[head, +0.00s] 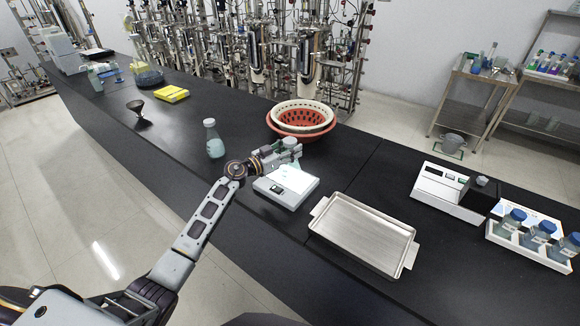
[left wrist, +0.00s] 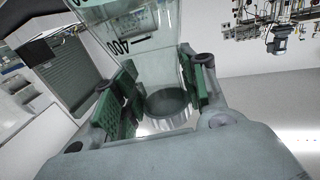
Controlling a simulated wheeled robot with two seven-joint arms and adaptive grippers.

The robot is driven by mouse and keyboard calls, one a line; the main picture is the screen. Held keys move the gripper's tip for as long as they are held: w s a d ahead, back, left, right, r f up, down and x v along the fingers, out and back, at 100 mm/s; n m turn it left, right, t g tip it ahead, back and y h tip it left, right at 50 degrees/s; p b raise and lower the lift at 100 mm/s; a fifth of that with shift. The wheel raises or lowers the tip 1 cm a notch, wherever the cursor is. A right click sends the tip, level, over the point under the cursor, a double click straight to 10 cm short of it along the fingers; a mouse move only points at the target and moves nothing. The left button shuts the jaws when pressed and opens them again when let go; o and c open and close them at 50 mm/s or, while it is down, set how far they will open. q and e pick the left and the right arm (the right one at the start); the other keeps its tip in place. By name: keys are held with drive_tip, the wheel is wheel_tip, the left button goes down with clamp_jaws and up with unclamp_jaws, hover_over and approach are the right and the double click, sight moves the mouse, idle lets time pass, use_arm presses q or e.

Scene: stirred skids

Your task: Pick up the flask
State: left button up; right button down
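The flask is clear glass with dark markings that include 400. In the left wrist view the flask (left wrist: 150,45) fills the upper middle, and its narrow neck sits between my left gripper's green-padded fingers. My left gripper (left wrist: 165,95) is closed to about the neck's width, on the neck. In the head view my left gripper (head: 287,152) is over the white scale (head: 290,188). The glass there is faint and partly hidden by the gripper, so I cannot tell whether it touches the scale. My right gripper is not in view.
A bottle (head: 213,139) stands left of the gripper. Nested red and cream baskets (head: 303,116) are behind it. A metal tray (head: 362,236) lies to the right, with a white instrument (head: 446,194) and a rack of blue-capped bottles (head: 527,243) farther right. The black bench's front-left stretch is clear.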

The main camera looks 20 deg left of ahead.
use_arm(q)
clamp_jaws()
drive_tip(key=shift+r, duration=0.1)
drive_tip(key=shift+r+p, duration=1.6)
drive_tip(key=shift+r, duration=3.4)
